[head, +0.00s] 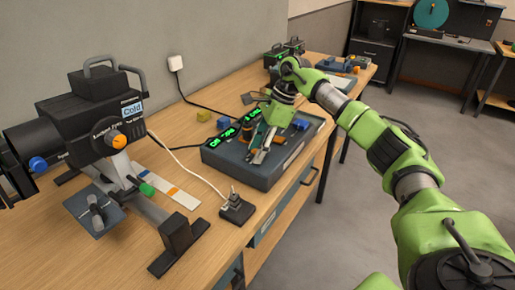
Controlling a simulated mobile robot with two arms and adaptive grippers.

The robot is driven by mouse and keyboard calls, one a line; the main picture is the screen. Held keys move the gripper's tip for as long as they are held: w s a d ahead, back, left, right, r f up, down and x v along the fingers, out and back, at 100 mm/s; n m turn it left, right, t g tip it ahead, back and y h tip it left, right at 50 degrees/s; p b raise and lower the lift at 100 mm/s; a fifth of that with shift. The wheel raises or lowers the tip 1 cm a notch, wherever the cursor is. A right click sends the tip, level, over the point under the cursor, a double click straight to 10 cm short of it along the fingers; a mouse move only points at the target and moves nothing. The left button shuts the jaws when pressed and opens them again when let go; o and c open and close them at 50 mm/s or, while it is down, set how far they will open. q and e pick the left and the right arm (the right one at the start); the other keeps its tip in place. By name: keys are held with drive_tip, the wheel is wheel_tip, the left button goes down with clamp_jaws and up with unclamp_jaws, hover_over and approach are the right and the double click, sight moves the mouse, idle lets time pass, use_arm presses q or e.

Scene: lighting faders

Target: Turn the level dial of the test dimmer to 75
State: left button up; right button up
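A dark box with green lit displays (228,135), apparently the test dimmer (225,160), sits on the wooden bench in the middle of the head view. The display digits are too small to read surely. My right gripper (260,156) points down over the top panel of the box, with its fingertips at or just above the panel. It covers part of the panel, and whether its fingers are open or shut is unclear. The level dial cannot be made out. A blue part (300,124) shows to the right of the gripper. My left gripper is not in view.
A black spotlight (75,125) with orange and blue knobs stands on the bench (185,115) at the left. A small switch box (236,209) with a white cable sits in front of the dimmer. Yellow and blue blocks and other gear lie farther back.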

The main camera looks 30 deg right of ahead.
clamp_jaws()
